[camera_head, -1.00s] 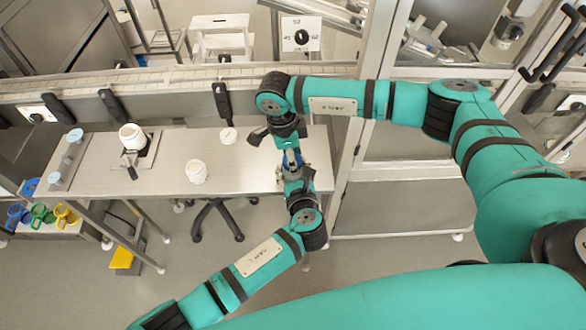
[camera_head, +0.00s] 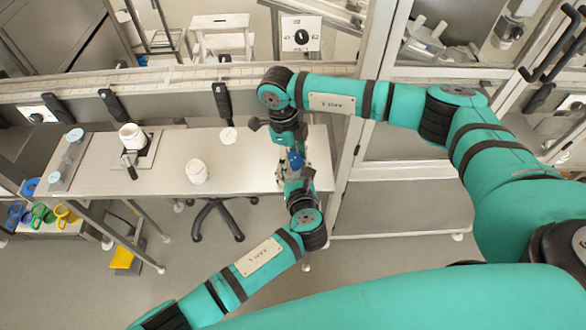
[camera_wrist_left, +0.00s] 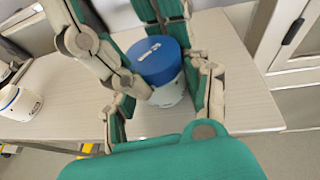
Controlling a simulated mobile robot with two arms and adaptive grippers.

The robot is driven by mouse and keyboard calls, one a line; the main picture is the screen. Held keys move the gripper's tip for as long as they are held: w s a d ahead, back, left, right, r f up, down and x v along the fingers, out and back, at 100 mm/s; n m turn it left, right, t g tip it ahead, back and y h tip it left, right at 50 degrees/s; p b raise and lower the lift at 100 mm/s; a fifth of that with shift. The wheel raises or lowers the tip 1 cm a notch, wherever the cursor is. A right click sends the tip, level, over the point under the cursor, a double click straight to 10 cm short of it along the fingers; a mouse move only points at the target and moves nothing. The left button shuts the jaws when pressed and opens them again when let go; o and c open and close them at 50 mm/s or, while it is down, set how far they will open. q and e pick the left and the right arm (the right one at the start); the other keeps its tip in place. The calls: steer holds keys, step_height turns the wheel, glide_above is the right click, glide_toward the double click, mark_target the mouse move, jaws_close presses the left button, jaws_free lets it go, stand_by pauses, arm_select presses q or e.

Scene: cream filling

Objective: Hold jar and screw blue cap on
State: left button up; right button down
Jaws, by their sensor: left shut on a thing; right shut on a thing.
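A white jar (camera_wrist_left: 172,94) stands near the table's right end in the left wrist view, with a blue cap (camera_wrist_left: 158,62) on its top. I cannot tell how far the cap is threaded. The cap also shows as a small blue patch in the head view (camera_head: 295,159). My left gripper (camera_head: 294,172) is shut around the jar from the front. My right gripper (camera_head: 289,150) reaches down from behind and is shut on the cap. The two grippers hide most of the jar in the head view.
On the table (camera_head: 100,170) stand another white jar (camera_head: 196,173), a white container (camera_head: 131,137) on a dark base, and a small white round item (camera_head: 228,136). A glazed frame rises right of the table.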

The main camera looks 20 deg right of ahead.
steer(key=shift+w+d, duration=0.15)
steer(key=shift+d, duration=0.15)
steer(key=m, duration=0.4)
steer(key=shift+s+a+f+m+y, duration=0.1)
steer(key=shift+m+y, duration=0.05)
steer(key=shift+m, duration=0.35)
steer(key=shift+s+f+m+y, duration=0.1)
steer(key=shift+m+y, duration=0.05)
steer(key=shift+m, duration=0.35)
steer(key=c, duration=0.7)
jaws_free()
steer(key=shift+s+g, duration=0.15)
steer(key=shift+g, duration=0.15)
steer(key=shift+a+r, duration=0.1)
steer(key=shift+a, duration=0.05)
steer(key=shift+w+n, duration=0.2)
steer(key=shift+n, duration=0.3)
steer(key=n, duration=0.4)
steer(key=shift+w, duration=0.1)
steer(key=shift+n, duration=0.5)
